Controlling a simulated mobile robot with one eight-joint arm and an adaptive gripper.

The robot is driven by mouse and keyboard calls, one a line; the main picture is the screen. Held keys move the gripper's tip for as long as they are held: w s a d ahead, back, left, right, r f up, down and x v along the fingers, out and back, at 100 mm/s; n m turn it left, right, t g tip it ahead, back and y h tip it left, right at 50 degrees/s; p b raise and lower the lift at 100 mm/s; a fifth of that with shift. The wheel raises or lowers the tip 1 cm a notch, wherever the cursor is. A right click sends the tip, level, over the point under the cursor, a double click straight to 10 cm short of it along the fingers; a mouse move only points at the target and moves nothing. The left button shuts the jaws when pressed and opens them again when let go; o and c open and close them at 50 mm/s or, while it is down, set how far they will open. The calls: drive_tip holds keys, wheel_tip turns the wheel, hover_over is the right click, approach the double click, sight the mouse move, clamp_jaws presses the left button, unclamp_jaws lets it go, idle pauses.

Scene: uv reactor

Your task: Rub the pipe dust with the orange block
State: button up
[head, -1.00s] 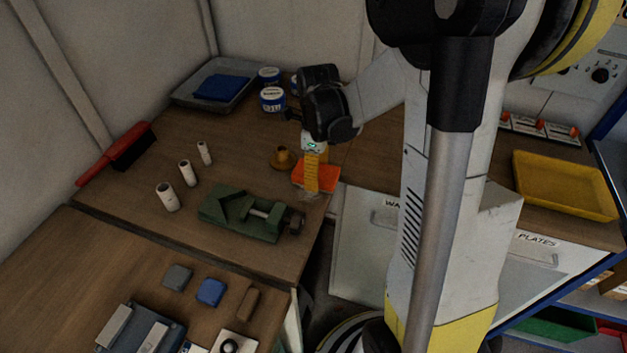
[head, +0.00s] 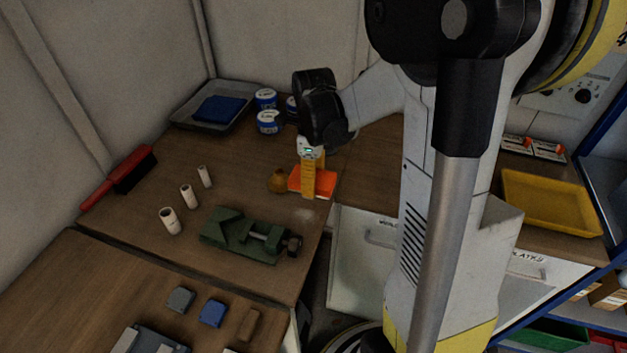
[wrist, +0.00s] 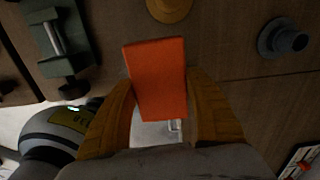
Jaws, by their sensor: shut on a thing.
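The orange block (head: 325,183) is a flat rectangular slab. My gripper (head: 309,190) is shut on it, with a yellow finger on each side, over the table's right part. The wrist view shows the block (wrist: 157,82) between the two fingertips (wrist: 160,88), slightly tilted. A faint pale patch (head: 304,214), which looks like the dust, lies on the table just in front of the block, between it and the green vise. I cannot tell whether the block touches the table.
A brass flange (head: 278,182) stands close left of the block. The green vise (head: 245,235) is in front. Several white pipe pieces (head: 189,196), a red brush (head: 120,177) and a grey tray (head: 190,118) are further left. A dark flange (wrist: 283,40) shows in the wrist view.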

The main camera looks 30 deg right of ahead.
drive_tip(key=shift+r, duration=0.15)
drive_tip(key=shift+r+p, duration=1.1)
drive_tip(key=shift+r, duration=0.4)
drive_tip(key=shift+f, duration=0.1)
drive_tip(key=shift+s, duration=0.1)
